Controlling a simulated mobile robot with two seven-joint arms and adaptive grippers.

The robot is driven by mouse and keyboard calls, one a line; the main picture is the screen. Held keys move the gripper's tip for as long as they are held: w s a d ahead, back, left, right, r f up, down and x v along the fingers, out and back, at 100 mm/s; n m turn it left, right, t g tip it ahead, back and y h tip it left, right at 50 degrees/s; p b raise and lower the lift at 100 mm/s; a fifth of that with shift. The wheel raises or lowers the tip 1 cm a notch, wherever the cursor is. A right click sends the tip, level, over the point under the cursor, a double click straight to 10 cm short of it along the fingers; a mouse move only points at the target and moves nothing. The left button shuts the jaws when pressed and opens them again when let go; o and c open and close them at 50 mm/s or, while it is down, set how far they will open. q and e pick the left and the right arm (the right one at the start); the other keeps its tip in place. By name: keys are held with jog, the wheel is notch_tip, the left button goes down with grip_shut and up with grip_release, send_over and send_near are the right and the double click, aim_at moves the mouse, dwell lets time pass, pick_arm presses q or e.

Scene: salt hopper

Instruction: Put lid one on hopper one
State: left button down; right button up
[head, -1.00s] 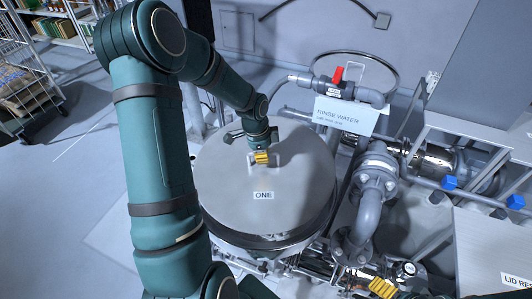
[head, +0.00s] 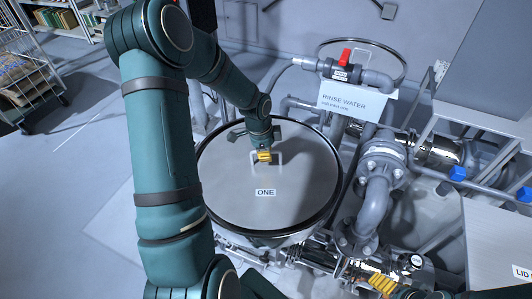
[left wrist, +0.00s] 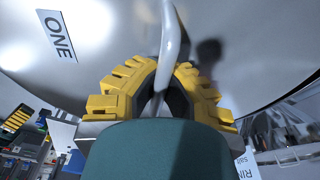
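Lid one (head: 240,200) is a round grey metal disc labelled ONE with a loop handle on top. It lies flat over the round opening of hopper one (head: 262,241), inside a dark rim. My left gripper (head: 264,156) is over the lid's middle. In the left wrist view its yellow fingers (left wrist: 165,75) close around the handle bar (left wrist: 170,30), and the lid's face (left wrist: 115,45) fills the upper part. My right gripper (head: 382,284) shows only as yellow fingers at the bottom edge; its opening is unclear.
Grey pipes (head: 375,205) and a red-handled valve (head: 344,60) with a RINSE WATER sign (head: 352,100) stand close on the right. A pale surface (head: 492,235) is at far right. A wire cart (head: 35,65) stands upper left, with open floor before it.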

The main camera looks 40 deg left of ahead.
pick_arm(q)
jog(key=shift+f+b, duration=0.35)
jog(key=shift+f, duration=0.05)
dwell(0.4)
jog(key=c, duration=1.1)
grip_release()
jog(key=shift+o, duration=0.2)
jog(key=r, duration=0.4)
jog(key=a+r, duration=0.1)
jog(key=r, duration=0.3)
jog(key=s+r, duration=0.1)
jog(key=r, duration=0.3)
jog(key=shift+a, duration=0.15)
jog(key=shift+s, duration=0.1)
